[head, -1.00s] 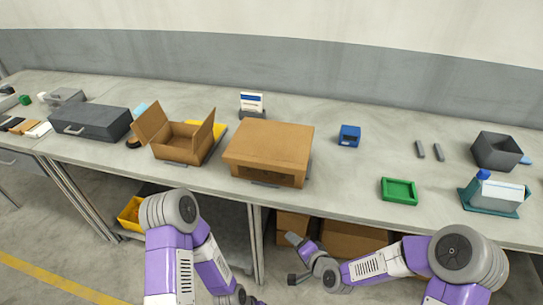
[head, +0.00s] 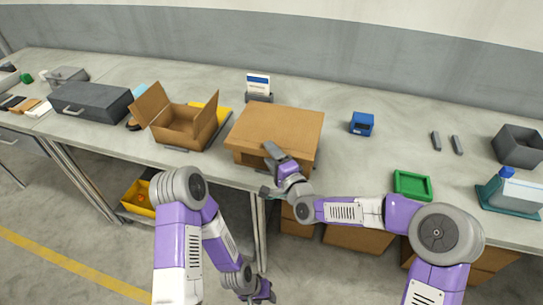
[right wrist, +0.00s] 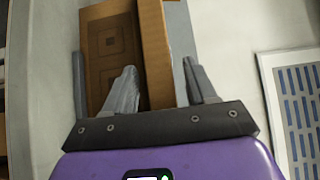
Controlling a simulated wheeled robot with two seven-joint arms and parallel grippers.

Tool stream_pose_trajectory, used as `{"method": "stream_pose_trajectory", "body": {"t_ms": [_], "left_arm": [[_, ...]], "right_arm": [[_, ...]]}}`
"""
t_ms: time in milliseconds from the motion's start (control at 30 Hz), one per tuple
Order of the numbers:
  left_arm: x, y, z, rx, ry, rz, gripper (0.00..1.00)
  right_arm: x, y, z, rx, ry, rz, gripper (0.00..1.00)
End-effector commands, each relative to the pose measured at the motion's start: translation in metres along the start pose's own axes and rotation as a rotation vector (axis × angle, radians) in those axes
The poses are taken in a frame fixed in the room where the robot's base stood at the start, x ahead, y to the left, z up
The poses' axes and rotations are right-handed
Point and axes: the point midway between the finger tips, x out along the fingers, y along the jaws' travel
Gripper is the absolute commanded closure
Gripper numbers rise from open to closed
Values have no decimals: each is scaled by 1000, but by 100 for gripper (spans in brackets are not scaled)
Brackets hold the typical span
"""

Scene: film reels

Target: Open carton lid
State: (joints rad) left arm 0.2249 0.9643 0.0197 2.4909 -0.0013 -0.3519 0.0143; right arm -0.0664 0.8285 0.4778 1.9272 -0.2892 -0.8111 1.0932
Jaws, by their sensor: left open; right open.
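The closed brown carton (head: 283,122) stands on the table in the middle of the head view, its lid lying flat on top. My right gripper (head: 268,171) is at the carton's front edge, open, with one finger near the lid's front edge and the other lower. In the right wrist view, a brown carton edge (right wrist: 155,45) lies between the open fingers of my right gripper (right wrist: 158,67); I cannot tell whether they touch it. My left gripper (head: 260,291) is open, low in front of the table, away from the carton.
An open brown carton (head: 180,130) with raised flaps stands left of the closed one, beside a yellow thing (head: 210,112). A card holder (head: 259,88) stands behind. A blue box (head: 361,123) and green tray (head: 412,185) are to the right. More boxes sit under the table.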

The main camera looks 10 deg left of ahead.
Motion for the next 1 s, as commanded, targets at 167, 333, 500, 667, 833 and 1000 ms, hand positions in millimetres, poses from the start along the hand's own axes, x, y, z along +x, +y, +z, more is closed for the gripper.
{"method": "stream_pose_trajectory", "body": {"t_ms": [167, 333, 500, 667, 833, 1000], "left_arm": [[0, 0, 0, 0, 0, 0, 57], [0, 0, 0, 0, 0, 0, 57], [0, 0, 0, 0, 0, 0, 57], [0, 0, 0, 0, 0, 0, 57], [0, 0, 0, 0, 0, 0, 57], [-5, 2, 0, 0, 0, 0, 57]], "right_arm": [[2, 0, 0, 0, 0, 1, 44], [2, 0, 0, 0, 0, 1, 52], [2, 0, 0, 0, 0, 1, 78], [2, 0, 0, 0, 0, 1, 100], [2, 0, 0, 0, 1, 1, 100], [-1, -5, -5, 10, 10, 11, 100]]}}
